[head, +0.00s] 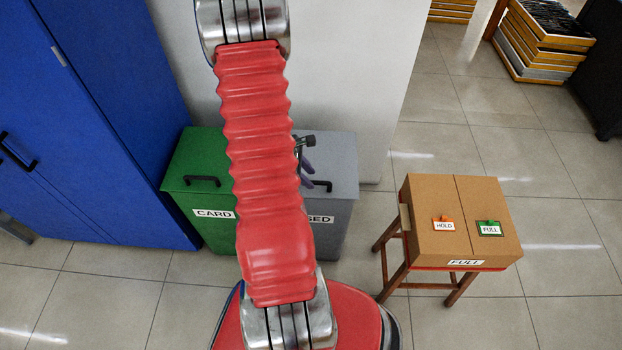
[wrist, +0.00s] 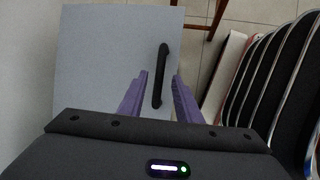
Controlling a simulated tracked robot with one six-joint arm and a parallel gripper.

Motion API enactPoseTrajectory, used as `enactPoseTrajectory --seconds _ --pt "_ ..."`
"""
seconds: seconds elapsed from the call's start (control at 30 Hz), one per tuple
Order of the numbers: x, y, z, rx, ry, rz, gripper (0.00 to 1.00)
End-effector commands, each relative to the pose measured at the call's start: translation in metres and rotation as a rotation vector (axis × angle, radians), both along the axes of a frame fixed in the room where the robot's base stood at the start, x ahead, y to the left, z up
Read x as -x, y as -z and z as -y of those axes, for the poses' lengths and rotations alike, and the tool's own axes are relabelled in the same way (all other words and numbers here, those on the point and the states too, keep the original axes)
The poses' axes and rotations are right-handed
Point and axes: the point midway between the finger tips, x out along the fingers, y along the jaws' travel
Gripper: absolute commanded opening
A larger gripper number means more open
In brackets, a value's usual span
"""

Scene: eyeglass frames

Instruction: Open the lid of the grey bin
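The grey bin (head: 345,170) stands beside the green bin, partly hidden behind my arm, its label partly covered. Its lid is shut, with a black bar handle (head: 321,185) on top. In the wrist view the grey lid (wrist: 95,60) lies below my gripper, and the handle (wrist: 162,75) runs lengthwise between the fingers. My gripper (wrist: 160,82) is open, one purple finger on each side of the handle, with gaps showing. Whether the fingers reach down to handle height is unclear. In the head view my gripper (head: 307,166) is mostly hidden behind my arm, above the grey lid.
A green bin (head: 190,205) labelled CARD stands left of the grey bin, by a blue cabinet (head: 90,110). A pale wall (head: 350,80) is behind. A cardboard box (head: 435,205) sits on a wooden stool at right. Stacked trays (head: 540,45) stand far right. Floor between is clear.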

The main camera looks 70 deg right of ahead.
Motion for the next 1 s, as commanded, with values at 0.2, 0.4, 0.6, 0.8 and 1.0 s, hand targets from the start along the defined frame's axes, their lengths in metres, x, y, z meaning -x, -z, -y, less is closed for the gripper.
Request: enactPoseTrajectory --seconds 0.2,0.4,0.6,0.8,1.0 --pt "0.006 0.018 0.005 0.000 0.001 0.000 0.31" --pt "0.008 0.022 0.007 0.000 0.001 0.000 0.31" --pt "0.008 0.022 0.007 0.001 0.001 0.000 0.31" --pt "0.008 0.022 0.007 0.000 0.001 0.000 0.17" --pt "0.008 0.022 0.006 0.000 0.001 0.000 0.03"
